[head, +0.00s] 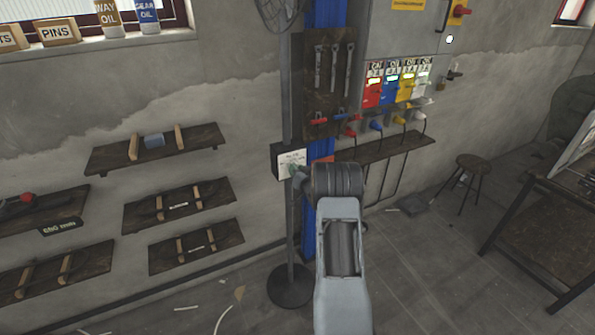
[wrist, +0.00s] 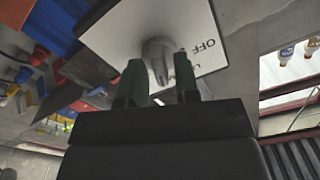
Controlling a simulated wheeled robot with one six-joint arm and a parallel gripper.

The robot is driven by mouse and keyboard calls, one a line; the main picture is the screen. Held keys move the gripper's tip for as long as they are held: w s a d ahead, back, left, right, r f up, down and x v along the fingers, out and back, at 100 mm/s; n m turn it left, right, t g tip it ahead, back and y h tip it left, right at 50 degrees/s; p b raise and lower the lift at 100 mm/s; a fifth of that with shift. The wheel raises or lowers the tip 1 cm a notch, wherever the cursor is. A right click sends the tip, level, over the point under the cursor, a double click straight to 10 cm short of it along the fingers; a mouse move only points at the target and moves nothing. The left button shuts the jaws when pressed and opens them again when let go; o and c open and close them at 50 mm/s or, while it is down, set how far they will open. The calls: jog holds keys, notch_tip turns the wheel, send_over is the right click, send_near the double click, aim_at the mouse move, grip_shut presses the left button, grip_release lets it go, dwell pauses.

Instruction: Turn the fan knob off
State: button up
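The fan's switch box with a white plate (head: 291,161) is on the fan's post in the head view. My gripper (head: 296,171) is in front of it and hides the knob there. In the wrist view the plate (wrist: 112,42) fills the top middle, with the word OFF right of a grey knob (wrist: 158,52). My gripper's two dark green fingers (wrist: 159,82) are apart, one on each side of the knob's near part. They look open, and I cannot tell whether either touches the knob.
The fan's cage (head: 283,12) is at the top, and its round base (head: 290,286) stands on the floor. Wall shelves (head: 155,150) are to the left. Coloured switches (head: 392,88) and a narrow shelf (head: 385,148) are to the right. A stool (head: 473,165) stands farther right.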

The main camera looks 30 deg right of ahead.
grip_shut()
jog(key=shift+f+b, duration=0.15)
jog(key=shift+b, duration=0.4)
jog(key=shift+n+b, duration=9)
jog(key=shift+b, duration=2.7)
jog(key=shift+o, duration=1.2)
grip_release()
